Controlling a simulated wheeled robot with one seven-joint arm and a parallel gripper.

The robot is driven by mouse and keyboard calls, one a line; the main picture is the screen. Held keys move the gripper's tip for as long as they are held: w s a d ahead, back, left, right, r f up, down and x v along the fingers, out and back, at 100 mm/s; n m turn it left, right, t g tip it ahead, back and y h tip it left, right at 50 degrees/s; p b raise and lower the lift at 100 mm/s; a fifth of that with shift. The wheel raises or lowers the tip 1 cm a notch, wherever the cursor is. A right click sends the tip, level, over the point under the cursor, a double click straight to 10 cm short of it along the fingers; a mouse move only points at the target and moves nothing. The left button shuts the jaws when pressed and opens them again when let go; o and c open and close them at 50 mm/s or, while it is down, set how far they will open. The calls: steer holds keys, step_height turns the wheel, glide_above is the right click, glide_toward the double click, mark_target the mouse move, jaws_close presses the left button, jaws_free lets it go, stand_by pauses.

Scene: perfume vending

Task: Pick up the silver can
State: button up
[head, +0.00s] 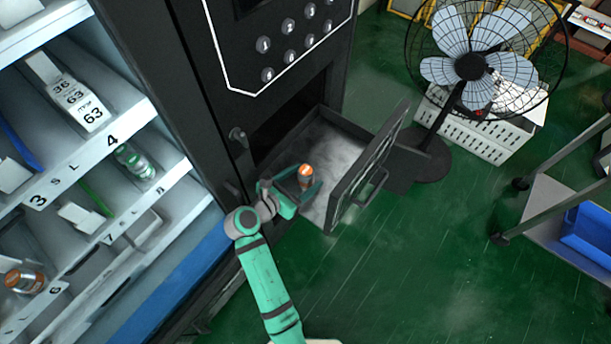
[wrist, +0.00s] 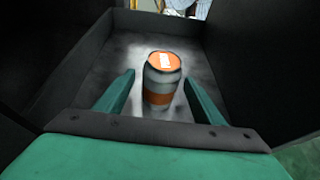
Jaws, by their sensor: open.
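The silver can (wrist: 160,88), with an orange top and an orange band, stands upright in the open drawer (head: 332,140) of the black vending machine. It also shows in the head view (head: 305,177), small and partly covered by my gripper. My gripper (wrist: 159,84) is open, with one teal finger on each side of the can. Gaps show between the can and both fingers in the wrist view. In the head view my gripper (head: 307,184) reaches over the drawer's near side.
The drawer's front panel with its handle (head: 372,187) stands up to the right of the can. The machine's dark body (head: 205,110) rises to the left. A fan (head: 474,68) stands behind, and a cart (head: 560,205) is at right. Green floor lies open in front.

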steer(key=shift+x, duration=2.35)
steer(key=shift+r, duration=0.1)
steer(key=c, duration=1.3)
steer(key=shift+o, duration=0.2)
